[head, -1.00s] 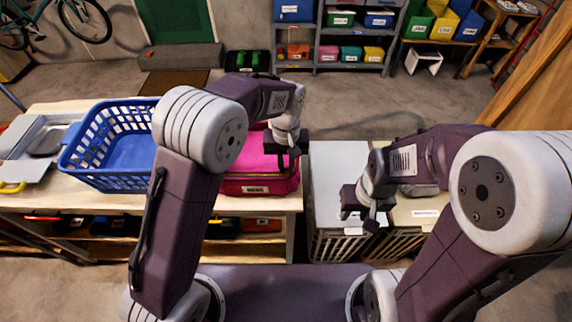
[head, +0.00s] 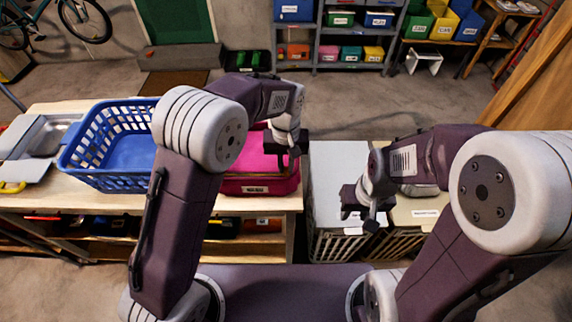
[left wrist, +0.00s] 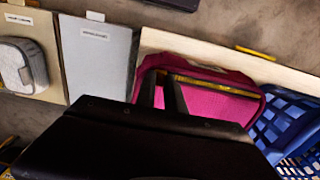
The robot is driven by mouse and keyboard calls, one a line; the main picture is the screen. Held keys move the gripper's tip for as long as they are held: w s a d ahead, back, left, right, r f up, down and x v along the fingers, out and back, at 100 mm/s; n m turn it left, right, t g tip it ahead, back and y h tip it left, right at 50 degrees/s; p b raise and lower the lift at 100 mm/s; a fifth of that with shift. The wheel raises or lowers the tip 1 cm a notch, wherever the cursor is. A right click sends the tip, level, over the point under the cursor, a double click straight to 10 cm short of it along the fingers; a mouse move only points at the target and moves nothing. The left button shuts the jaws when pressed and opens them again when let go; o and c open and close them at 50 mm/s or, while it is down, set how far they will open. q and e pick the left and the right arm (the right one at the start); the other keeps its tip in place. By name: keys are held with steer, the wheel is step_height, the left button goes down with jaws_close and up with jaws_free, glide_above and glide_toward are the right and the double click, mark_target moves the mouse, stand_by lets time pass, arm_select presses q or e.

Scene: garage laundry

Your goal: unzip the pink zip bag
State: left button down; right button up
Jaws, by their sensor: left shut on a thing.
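The pink zip bag (head: 262,184) lies on the wooden bench to the right of the blue basket, partly hidden behind my left arm in the head view. In the left wrist view the bag (left wrist: 220,111) shows a yellowish line along its far edge. My left gripper (head: 286,152) is at the bag's right part, with its fingers (left wrist: 161,92) over the bag. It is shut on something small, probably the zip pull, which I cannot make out. My right gripper (head: 362,209) hangs over the hampers, away from the bag; its finger gap is unclear.
The blue basket (head: 112,180) stands left of the bag on the bench (head: 50,202). Right of the bench are a white-lidded hamper (head: 335,172) and a beige-lidded hamper (head: 418,213) with a grey rounded case (left wrist: 20,66) on it.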

arm_select(q)
steer(key=a+p, duration=0.1)
steer(key=a, duration=1.8)
steer(key=shift+a, duration=0.2)
steer(key=c, duration=1.4)
jaws_free()
steer(key=shift+r, duration=0.1)
step_height(320, 180, up, 9)
